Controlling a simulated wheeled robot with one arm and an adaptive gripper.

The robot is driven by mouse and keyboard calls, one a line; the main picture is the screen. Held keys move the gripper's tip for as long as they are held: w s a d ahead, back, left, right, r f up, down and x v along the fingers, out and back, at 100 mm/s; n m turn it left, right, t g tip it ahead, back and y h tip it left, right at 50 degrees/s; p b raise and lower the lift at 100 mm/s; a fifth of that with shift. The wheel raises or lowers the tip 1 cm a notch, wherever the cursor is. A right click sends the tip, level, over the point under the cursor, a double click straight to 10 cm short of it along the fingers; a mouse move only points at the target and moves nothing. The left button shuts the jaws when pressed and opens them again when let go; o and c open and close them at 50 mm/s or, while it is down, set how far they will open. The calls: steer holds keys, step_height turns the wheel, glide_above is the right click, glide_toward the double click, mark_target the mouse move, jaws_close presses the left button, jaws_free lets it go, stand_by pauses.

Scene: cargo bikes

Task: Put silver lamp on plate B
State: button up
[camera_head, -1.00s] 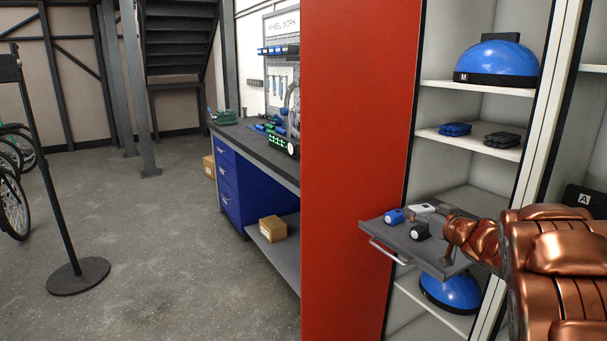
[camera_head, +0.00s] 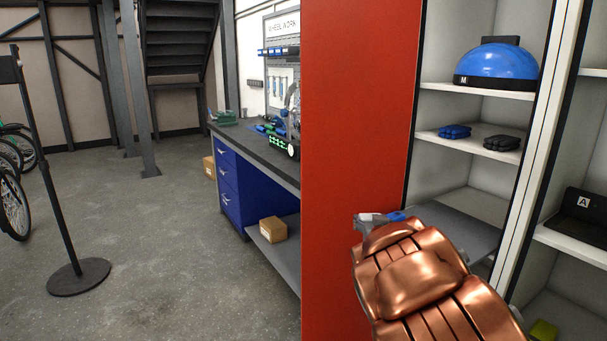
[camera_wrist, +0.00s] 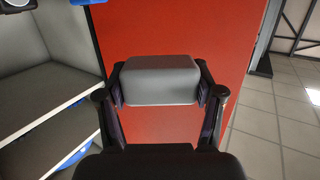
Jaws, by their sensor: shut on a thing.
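The silver lamp (camera_wrist: 160,80) is a grey rounded block, held between both fingers of my gripper (camera_wrist: 160,92) in the wrist view. In the head view my gripper (camera_head: 367,226) is in front of the red panel, left of the cabinet's pull-out tray, and the lamp is hard to tell from the fingers. A blue lamp (camera_head: 397,216) shows just behind my gripper. The black lamp seen earlier on the tray is hidden by my arm in the head view. Plate B is not seen; a black stand marked A (camera_head: 583,204) is on the right shelf.
The grey tray (camera_head: 462,232) is partly covered by my arm. The red panel (camera_head: 355,120) stands close behind the held lamp. Shelves above hold a blue dome marked M (camera_head: 497,63) and blue and black gloves. A workbench (camera_head: 255,150) and open floor are left.

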mark_target(371, 216)
step_height(371, 216, up, 16)
steer(key=p, duration=1.5)
steer(key=s+f+m+h, duration=0.2)
steer(key=s+m+h, duration=0.1)
steer(key=s, duration=0.8)
steer(key=shift+g+h, duration=0.4)
steer(key=shift+h, duration=0.5)
steer(key=shift+f, duration=0.1)
